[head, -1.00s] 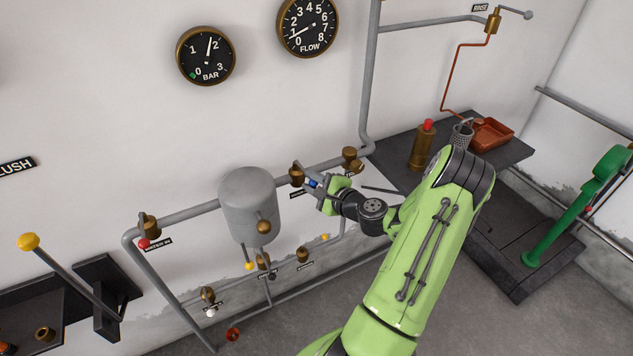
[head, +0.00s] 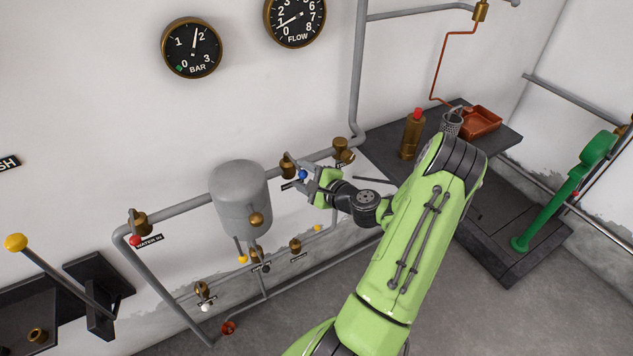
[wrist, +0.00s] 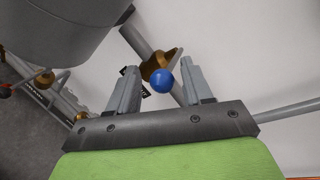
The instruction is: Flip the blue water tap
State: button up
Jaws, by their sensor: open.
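The blue water tap shows as a blue ball knob (head: 303,174) beside a brass valve body (head: 288,165) on the grey pipe right of the tank. In the wrist view the blue knob (wrist: 163,81) stands in front of the brass body (wrist: 157,66). My gripper (head: 306,176) is open at the tap. In the wrist view, my gripper's fingers (wrist: 160,88) stand apart on either side of the knob, with clear gaps. Whether a finger touches the knob or its lever cannot be told. A label behind is partly hidden by the left finger.
A grey tank (head: 240,199) stands close on the left. Another brass valve (head: 343,150) sits to the right on the same pipe (head: 317,156). A red-knobbed tap (head: 135,240) is farther left, and smaller valves are below. The floor in front is open.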

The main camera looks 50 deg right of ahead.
jog(key=v, duration=1.4)
jog(key=shift+s, duration=0.35)
jog(key=shift+w+a, duration=0.1)
